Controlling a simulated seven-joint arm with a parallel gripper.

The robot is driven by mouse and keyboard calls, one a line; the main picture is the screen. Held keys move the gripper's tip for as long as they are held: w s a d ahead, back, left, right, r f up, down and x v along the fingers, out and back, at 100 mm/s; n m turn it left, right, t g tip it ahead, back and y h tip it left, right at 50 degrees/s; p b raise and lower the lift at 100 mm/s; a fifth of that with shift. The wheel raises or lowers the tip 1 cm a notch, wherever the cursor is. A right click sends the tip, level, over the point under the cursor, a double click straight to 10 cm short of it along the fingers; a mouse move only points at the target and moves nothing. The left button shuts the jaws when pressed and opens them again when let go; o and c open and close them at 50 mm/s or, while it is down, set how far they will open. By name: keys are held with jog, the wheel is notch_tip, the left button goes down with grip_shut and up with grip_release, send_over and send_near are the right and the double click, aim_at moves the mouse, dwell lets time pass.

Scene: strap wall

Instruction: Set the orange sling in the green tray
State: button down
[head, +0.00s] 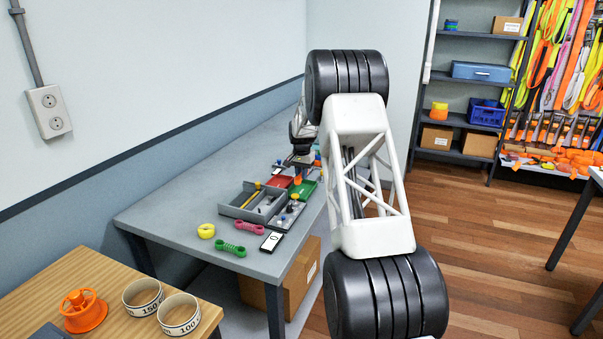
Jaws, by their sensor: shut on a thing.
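My gripper (298,172) is small and far off in the head view, above the grey workbench, pointing down. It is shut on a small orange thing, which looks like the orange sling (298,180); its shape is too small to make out. The green tray (307,191) lies on the bench just below and to the right of the gripper, partly hidden by my arm. I cannot tell whether the orange thing touches the tray.
A red tray (279,181) sits left of the green one. A grey divided organiser (240,206) is in front. A yellow roll (206,231), a pink link (249,227), a green link (231,249) and a white label card (271,241) lie near the front of the workbench (170,220).

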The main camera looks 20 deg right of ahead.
aim_at(302, 191)
jog(key=shift+f, duration=2.5)
jog(key=shift+f, duration=0.2)
jog(key=c, duration=0.6)
grip_release()
jog(key=shift+r, duration=3)
jog(key=shift+r, duration=0.1)
jog(key=c, duration=0.5)
jog(key=shift+r, duration=0.6)
jog(key=c, duration=0.5)
jog(key=shift+r, duration=2.3)
jog(key=shift+c, duration=0.6)
